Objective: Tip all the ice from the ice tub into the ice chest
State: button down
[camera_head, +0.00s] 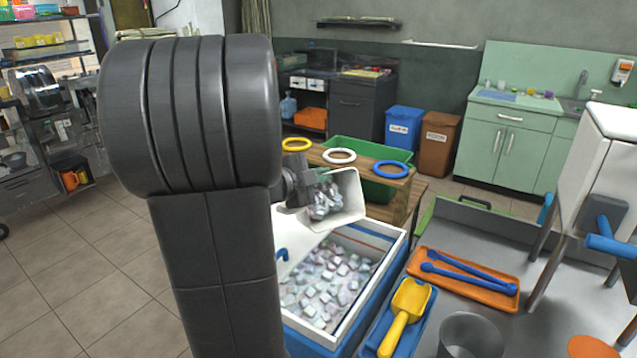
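The ice tub (348,188) is a white, open container held tilted above the ice chest. Its mouth faces the camera, and a clump of ice cubes (325,202) shows inside it. My gripper (303,187) is at the tub's left side and appears shut on it; my dark arm partly hides the grip. The ice chest (359,311) is blue with a white rim and stands open below the tub. Many loose ice cubes (325,287) lie in it. My arm hides the chest's left part.
A wooden stand with yellow, white and blue rings (391,169) and a green bin (345,146) are behind the tub. To the right are a yellow scoop (405,310) on a blue tray, an orange tray (470,291) with blue tongs, and a white machine (590,170).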

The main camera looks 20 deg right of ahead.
jog(key=s+m+b, duration=0.1)
jog(key=b, duration=0.2)
jog(key=s+f+m+t+b, duration=0.1)
jog(key=b, duration=0.2)
jog(key=s+f+m+b, duration=0.1)
jog(key=b, duration=0.1)
jog(key=shift+s+d+f+h+b, duration=0.15)
jog(key=shift+s+d+h+b, duration=0.15)
jog(key=shift+d+b, duration=0.1)
dwell(1.2)
